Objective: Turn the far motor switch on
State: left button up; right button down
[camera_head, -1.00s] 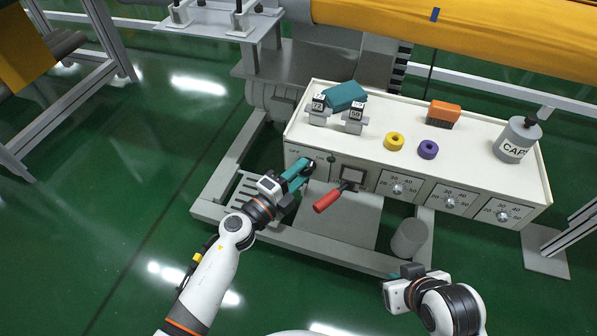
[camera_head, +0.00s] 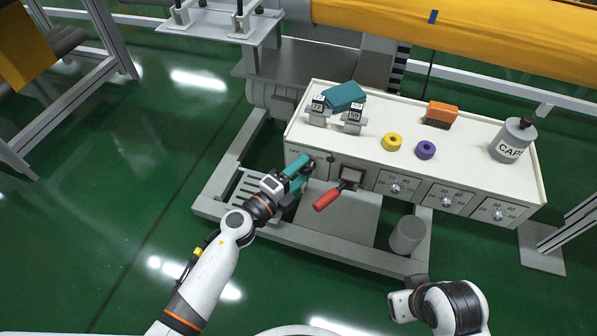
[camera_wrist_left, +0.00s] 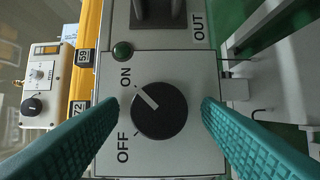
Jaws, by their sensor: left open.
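The motor switch is a round black knob (camera_wrist_left: 160,111) with a white pointer line on a grey panel. Its line points up-left at the mark beside the ON label; OFF is below that. In the head view the knob is largely hidden at the box's left end by my left gripper (camera_head: 306,172). In the left wrist view my left gripper (camera_wrist_left: 160,103) is open, with one teal finger on each side of the knob and visible gaps to it. A dark green lamp (camera_wrist_left: 122,51) sits above ON. My right gripper (camera_head: 401,305) is at lower right, its fingers not visible.
A red-handled lever (camera_head: 328,198) sticks out beside the switch. Several dials run along the box front (camera_head: 420,190). On top are a teal block (camera_head: 344,95), an orange brush (camera_head: 441,112), yellow and purple rings and a CAPS canister (camera_head: 512,141). A grey cylinder (camera_head: 407,236) stands below.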

pick_arm(q)
jog(key=v, duration=1.2)
jog(key=shift+p, duration=0.3)
